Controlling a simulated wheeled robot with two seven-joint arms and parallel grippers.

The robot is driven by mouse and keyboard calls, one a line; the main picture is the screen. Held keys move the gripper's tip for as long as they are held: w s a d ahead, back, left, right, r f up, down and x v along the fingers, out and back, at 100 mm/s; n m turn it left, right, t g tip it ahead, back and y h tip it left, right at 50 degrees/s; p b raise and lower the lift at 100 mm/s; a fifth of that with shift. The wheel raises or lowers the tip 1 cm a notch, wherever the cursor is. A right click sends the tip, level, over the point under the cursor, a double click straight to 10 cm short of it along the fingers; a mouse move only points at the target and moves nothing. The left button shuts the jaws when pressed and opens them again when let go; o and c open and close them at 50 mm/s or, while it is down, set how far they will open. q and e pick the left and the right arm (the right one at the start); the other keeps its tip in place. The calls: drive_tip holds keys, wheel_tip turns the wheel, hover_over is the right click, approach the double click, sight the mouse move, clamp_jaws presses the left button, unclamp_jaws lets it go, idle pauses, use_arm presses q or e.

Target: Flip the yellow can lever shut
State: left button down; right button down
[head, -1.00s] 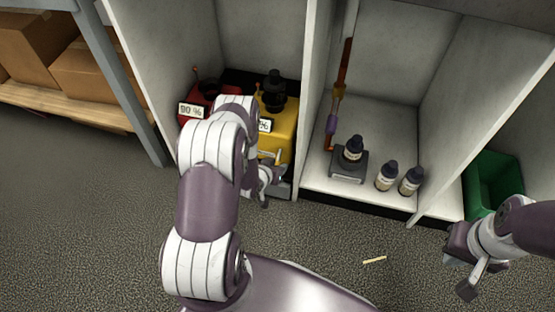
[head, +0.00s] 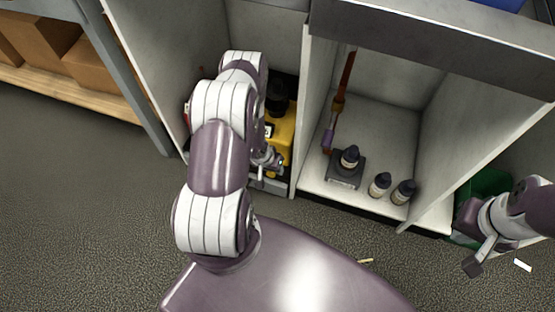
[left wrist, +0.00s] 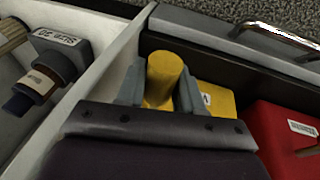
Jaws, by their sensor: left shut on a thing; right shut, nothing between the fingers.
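The yellow can (head: 284,125) stands in the left part of the low shelf, partly hidden behind my left arm, with a black top (head: 277,97). My left gripper (head: 268,163) is at the can's front. In the left wrist view its two fingers (left wrist: 160,88) are shut on a rounded yellow part (left wrist: 164,70) of the can. I cannot tell if that part is the lever, or how the lever is set. More of the can's yellow body (left wrist: 216,100) shows beside the fingers. My right gripper (head: 478,255) is shut and empty, far to the right.
The red can (left wrist: 286,138) stands next to the yellow one, mostly hidden in the head view. A white divider (head: 305,115) separates them from a compartment with dark-capped bottles (head: 380,186) and a grey stand (head: 345,172). A green bin (head: 480,186) is at the right.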

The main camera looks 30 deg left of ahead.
idle(0.5)
use_arm(q)
drive_tip(key=c, duration=0.8)
unclamp_jaws()
drive_tip(key=p+v, duration=0.3)
drive_tip(key=v, duration=0.4)
drive_tip(key=shift+w+p, duration=0.1)
drive_tip(key=shift+p, duration=0.25)
drive_tip(key=shift+r, duration=0.3)
